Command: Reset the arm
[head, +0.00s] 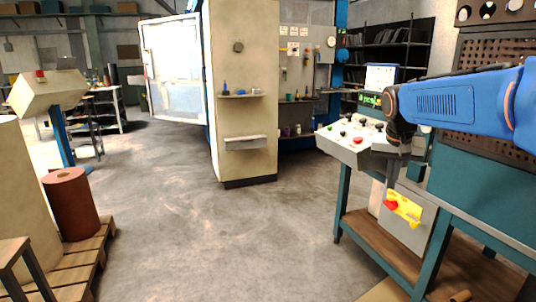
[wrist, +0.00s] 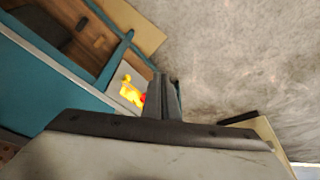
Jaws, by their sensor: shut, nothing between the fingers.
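My blue arm (head: 450,98) reaches in from the right in the head view, bent down at its dark wrist. My gripper (head: 391,180) points down in front of the workbench, just above a yellow and red part (head: 404,208) on a grey box under the bench. In the wrist view my gripper's fingers (wrist: 163,92) are together with nothing between them. The yellow and red part (wrist: 131,91) shows just left of the fingers. I cannot tell from these views how far apart they are in depth.
A control console (head: 352,143) with a red button and black knobs stands beside my wrist. The teal workbench (head: 470,185) lies below my arm. A beige pillar (head: 245,110) stands mid-view. A pallet with a red-brown roll (head: 71,205) is at left. The floor (head: 220,235) between is clear.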

